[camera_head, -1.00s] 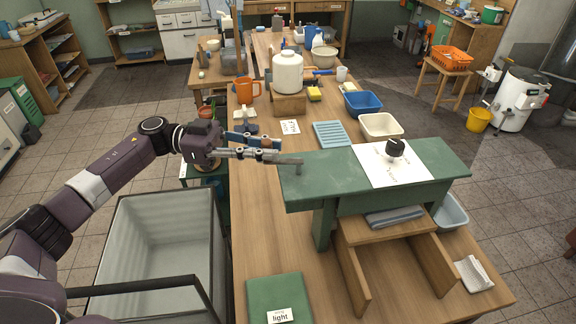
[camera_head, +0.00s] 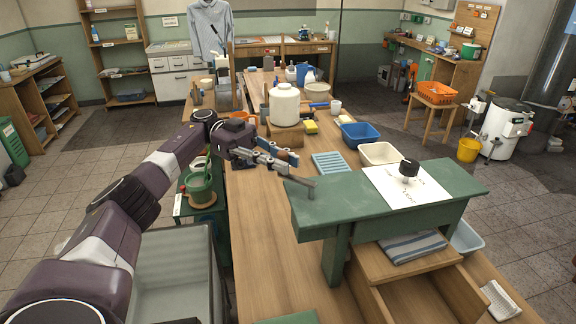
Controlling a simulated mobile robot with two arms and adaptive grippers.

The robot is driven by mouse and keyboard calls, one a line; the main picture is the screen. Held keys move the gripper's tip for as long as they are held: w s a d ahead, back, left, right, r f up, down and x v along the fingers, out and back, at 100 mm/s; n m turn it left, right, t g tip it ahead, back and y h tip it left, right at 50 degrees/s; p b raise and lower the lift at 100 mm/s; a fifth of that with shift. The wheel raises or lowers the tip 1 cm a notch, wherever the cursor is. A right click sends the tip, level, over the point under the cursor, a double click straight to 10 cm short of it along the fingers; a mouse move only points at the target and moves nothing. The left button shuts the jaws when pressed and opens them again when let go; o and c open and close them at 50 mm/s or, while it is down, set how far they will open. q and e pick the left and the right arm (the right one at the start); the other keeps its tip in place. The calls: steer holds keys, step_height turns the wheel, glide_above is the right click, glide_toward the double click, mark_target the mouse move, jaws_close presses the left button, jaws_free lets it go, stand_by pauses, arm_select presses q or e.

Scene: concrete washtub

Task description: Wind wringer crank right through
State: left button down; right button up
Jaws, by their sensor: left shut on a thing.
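The green wringer bench (camera_head: 330,205) stands on the wooden table. A grey metal crank arm (camera_head: 302,181) is mounted at its left end on a short upright pin and points up-left in the picture. My left gripper (camera_head: 284,164) comes in from the left and is shut at the crank's outer end, around what looks like a brown grip. Its fingers hide much of that grip. A black knob (camera_head: 409,168) stands on a white sheet (camera_head: 425,187) on top of the bench. The sheet's marks are too small to read. My right gripper is out of view.
A wooden stand with a folded striped cloth (camera_head: 413,245) is under the bench. Behind it are a cream tub (camera_head: 380,154), a blue basin (camera_head: 360,136), a blue ribbed board (camera_head: 329,163) and a white jug (camera_head: 284,103). A grey tub (camera_head: 175,275) stands left of the table.

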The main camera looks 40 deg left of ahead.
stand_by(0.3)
arm_select(q)
steer(key=c, duration=1.8)
jaws_free()
step_height(320, 180, up, 10)
steer(key=shift+r, duration=0.1)
